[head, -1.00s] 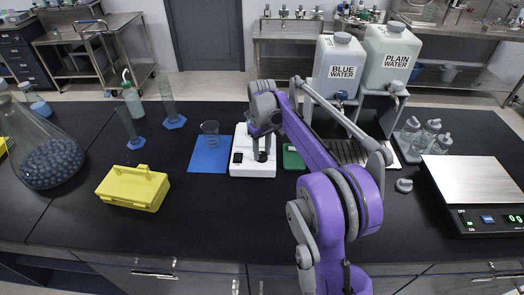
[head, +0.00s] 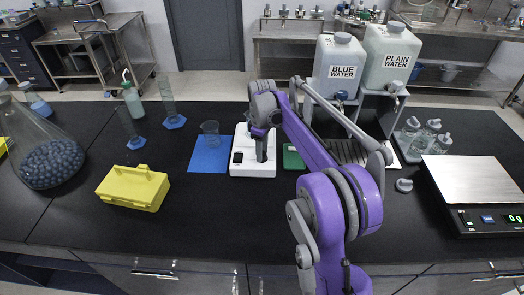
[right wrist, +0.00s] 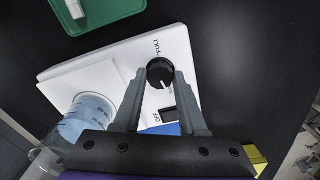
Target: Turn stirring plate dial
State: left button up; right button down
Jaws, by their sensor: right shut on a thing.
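The white stirring plate (head: 240,168) stands on the black bench, partly hidden by my right arm in the head view. It also shows in the right wrist view (right wrist: 105,60). Its round black dial (right wrist: 160,70) has a white mark, with the lettering "FULL" beside it. My right gripper (right wrist: 160,80) has its two grey fingers on either side of the dial, shut on it. In the head view the right gripper (head: 262,150) points down over the plate's front part. A black switch (right wrist: 168,113) sits near the dial. My left gripper is not in view.
A beaker (head: 210,130) stands on a blue mat (head: 208,158) left of the plate. A yellow case (head: 133,188) sits at the left. A scale (head: 480,185) stands far right. The front bench is fairly clear.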

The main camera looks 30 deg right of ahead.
dwell(0.3)
jog(key=shift+c, duration=2.3)
grip_release()
notch_tip(320, 180, up, 11)
jog(key=shift+p, duration=0.4)
jog(key=shift+f, duration=0.1)
jog(key=s+a+f+m+t, duration=0.2)
jog(key=s+a+f, duration=0.2)
jog(key=s, duration=0.5)
jog(key=s+a+f+m+t, duration=0.2)
jog(key=s+a+f, duration=0.3)
jog(key=s, duration=0.4)
jog(key=s+a+f+m+t, duration=0.1)
jog(key=s+a+f+m, duration=0.2)
jog(key=s+a, duration=0.3)
jog(key=shift+s+f+t, duration=0.15)
jog(key=shift+s+f, duration=0.05)
jog(key=shift+s, duration=0.4)
jog(key=shift+s+f+t, duration=0.1)
jog(key=shift+s+f, duration=0.15)
jog(key=shift+s, duration=0.4)
jog(key=shift+s+f+t, duration=0.15)
jog(key=shift+s+f, duration=0.05)
jog(key=shift+s, duration=0.4)
